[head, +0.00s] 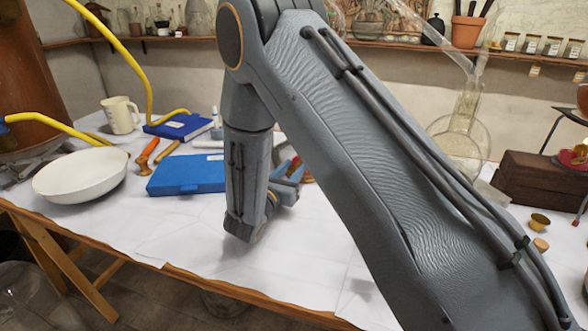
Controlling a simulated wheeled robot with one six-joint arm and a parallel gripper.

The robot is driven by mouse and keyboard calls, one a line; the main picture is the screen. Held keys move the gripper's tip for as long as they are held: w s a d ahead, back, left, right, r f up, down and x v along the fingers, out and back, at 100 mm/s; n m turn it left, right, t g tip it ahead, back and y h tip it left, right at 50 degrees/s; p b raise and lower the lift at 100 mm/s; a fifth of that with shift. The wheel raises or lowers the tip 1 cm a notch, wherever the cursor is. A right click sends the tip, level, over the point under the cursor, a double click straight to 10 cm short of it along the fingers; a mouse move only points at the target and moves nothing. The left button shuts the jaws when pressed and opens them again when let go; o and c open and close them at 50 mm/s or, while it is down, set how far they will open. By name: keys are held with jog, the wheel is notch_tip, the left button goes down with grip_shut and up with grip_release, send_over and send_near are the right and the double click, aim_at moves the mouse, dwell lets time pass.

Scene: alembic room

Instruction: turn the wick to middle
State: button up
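My arm crosses the middle of the head view from the lower right and bends down over the white table. My gripper (287,182) is low behind my forearm, close above the table. Its fingers are mostly hidden, so I cannot tell if they are open or hold anything. A small red and brass-coloured thing (306,173) shows just behind my gripper, too covered to identify. At the right edge, a dark stand (552,130) has red and brass parts (572,156) beside it, cut off by the frame. No wick or wick knob is clearly visible.
A white bowl (80,175), blue case (187,175), blue book (178,127) and mug (120,115) stand on the left. A glass flask (460,140), dark wooden box (535,184) and small corks (540,221) are on the right. The table's front middle (200,245) is clear.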

jog(key=c, duration=0.7)
jog(key=shift+d, duration=0.1)
jog(key=shift+n, duration=0.3)
jog(key=shift+n+p, duration=0.35)
jog(key=shift+n, duration=0.55)
jog(key=shift+n+p, duration=0.35)
jog(key=shift+n, duration=1.25)
